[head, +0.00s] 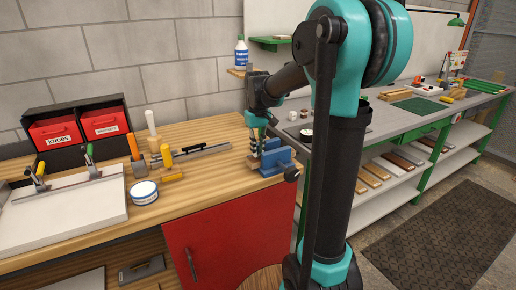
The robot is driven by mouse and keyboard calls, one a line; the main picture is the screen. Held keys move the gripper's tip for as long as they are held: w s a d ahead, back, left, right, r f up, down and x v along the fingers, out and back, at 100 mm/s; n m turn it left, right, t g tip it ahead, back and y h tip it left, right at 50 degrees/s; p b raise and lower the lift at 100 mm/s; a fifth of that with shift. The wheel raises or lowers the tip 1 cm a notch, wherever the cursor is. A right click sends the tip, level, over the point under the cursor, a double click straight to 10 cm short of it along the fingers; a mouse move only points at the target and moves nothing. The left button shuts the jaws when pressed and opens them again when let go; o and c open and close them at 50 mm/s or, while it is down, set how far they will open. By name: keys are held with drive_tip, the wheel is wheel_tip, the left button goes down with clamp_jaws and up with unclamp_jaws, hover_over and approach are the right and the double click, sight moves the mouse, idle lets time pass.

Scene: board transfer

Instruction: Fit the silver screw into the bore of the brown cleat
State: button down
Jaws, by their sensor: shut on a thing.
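My gripper (259,146) is at the right end of the wooden bench, pointing down beside and just above a blue vise (280,158). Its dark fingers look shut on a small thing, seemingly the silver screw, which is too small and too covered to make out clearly. A small brown piece (254,163) at the vise's left side, right below the fingers, looks like the brown cleat. Its bore cannot be seen from here. I cannot tell whether the screw touches the cleat.
Left of the vise lie a grey metal rail (203,153), yellow-handled tools, and a blue-and-white round tin (144,192). Red bins (55,131) stand at the back left, behind a white board (65,215) with clamps. A grey bench with shelves stands right.

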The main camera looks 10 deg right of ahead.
drive_tip(key=shift+f, duration=0.4)
drive_tip(key=c, duration=1.4)
unclamp_jaws()
drive_tip(key=shift+c, duration=0.2)
wheel_tip(320, 180, up, 12)
